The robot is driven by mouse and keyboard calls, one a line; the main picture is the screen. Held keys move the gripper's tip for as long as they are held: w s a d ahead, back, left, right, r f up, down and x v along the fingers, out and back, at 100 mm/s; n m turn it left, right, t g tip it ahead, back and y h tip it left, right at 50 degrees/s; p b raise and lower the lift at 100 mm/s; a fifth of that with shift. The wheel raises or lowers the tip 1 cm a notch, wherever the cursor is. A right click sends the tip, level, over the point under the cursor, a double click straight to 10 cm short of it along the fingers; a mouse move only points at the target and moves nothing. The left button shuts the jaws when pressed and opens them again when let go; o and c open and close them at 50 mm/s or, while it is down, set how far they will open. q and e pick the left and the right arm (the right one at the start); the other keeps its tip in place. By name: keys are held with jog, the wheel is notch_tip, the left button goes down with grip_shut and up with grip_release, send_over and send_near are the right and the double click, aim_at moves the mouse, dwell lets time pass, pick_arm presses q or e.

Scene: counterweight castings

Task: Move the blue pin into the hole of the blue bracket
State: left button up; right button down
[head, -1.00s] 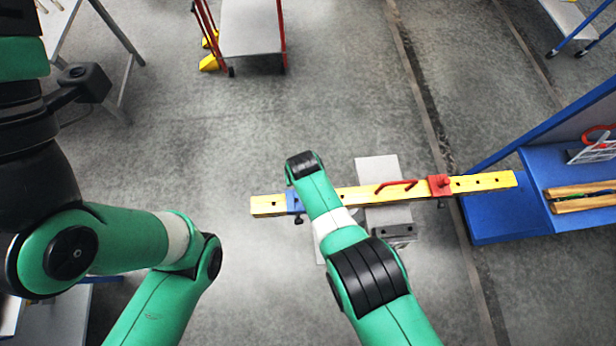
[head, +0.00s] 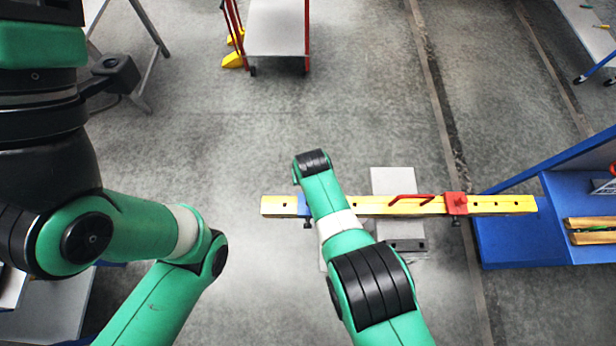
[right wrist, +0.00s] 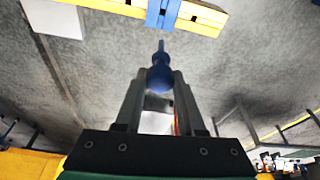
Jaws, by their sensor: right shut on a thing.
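The blue pin (right wrist: 160,75) is held between the two fingertips of my right gripper (right wrist: 160,82) in the right wrist view. Its thin tip points up the picture, and it appears just short of the blue bracket (right wrist: 163,12). The bracket sits around the yellow beam (right wrist: 200,17). In the head view the blue bracket (head: 304,206) shows near the beam's left end, partly covered by my right arm. My right gripper and the pin are hidden under the arm in the head view. My left gripper is out of view.
The beam rests on a grey stand (head: 392,182) and carries a red handle (head: 410,199) and a red bracket (head: 456,203). A blue shelf unit (head: 510,235) stands close to the beam's right end. The floor left of the beam is clear.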

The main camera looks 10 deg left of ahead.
notch_tip(320, 180, down, 20)
jog(key=b, duration=1.9)
jog(key=shift+b, duration=0.35)
dwell(0.5)
jog(key=shift+f, duration=0.1)
jog(key=shift+c, duration=2.2)
grip_release()
jog(key=p+v, duration=1.1)
jog(key=p, duration=0.6)
jog(key=shift+r, duration=0.35)
jog(key=shift+d, duration=0.1)
